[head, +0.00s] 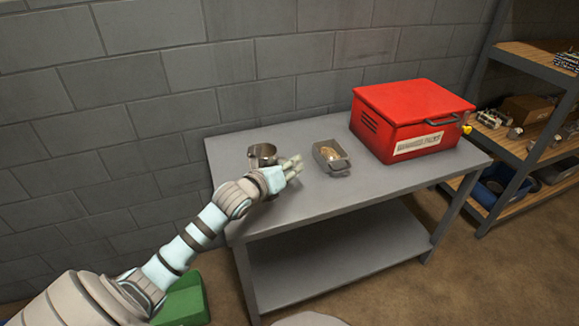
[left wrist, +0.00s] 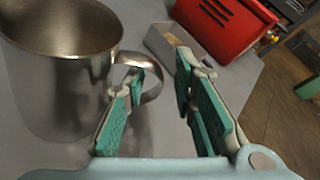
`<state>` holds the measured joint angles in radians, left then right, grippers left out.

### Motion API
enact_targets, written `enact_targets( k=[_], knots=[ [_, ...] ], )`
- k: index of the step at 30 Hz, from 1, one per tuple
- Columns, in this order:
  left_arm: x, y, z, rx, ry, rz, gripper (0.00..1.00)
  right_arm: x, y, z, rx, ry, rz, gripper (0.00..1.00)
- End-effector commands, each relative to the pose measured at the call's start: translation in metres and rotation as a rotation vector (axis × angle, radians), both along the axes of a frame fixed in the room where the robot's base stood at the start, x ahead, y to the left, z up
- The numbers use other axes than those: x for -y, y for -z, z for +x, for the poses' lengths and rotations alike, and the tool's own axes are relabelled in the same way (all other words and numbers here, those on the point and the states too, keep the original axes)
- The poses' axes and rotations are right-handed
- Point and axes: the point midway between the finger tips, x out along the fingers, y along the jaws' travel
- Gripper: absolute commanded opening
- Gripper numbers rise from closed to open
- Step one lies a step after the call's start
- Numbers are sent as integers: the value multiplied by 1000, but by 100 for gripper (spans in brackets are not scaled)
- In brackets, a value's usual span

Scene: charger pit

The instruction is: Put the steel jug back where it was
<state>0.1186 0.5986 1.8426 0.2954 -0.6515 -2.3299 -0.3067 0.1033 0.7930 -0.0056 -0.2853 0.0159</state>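The steel jug (head: 262,155) stands upright on the grey table near its left end, partly hidden behind my left gripper in the head view. In the left wrist view the jug (left wrist: 62,75) fills the left side, with its open rim up and its handle (left wrist: 152,85) toward the fingers. My left gripper (head: 297,165) is just right of the jug. Its fingers (left wrist: 165,105) are spread apart, one overlapping the handle in the picture and the other clear to the right. I cannot tell whether that finger is inside the handle loop. My right gripper is not in view.
A small grey tray (head: 341,169) with something brownish in it lies right of the jug. A red metal box (head: 410,108) stands at the table's right end. The front of the tabletop (head: 340,205) is clear. A shelf (head: 530,65) stands at the right, a wall behind.

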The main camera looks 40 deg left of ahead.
Motion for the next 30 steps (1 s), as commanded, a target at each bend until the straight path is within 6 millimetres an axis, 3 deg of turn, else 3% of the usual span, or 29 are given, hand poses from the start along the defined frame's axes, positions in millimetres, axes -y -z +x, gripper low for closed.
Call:
enact_targets(
  k=[8,11,18,24,30],
  knots=[
    [0,-3,0,0,0,0,25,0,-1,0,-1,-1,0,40],
    [0,-6,-9,-2,0,3,25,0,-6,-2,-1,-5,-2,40],
    [3,-23,-59,-5,4,7,25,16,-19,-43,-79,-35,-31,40],
    [5,-36,-103,-6,2,7,25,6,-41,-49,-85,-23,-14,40],
    [6,-36,-116,-1,2,2,25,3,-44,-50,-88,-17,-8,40]
  ],
)
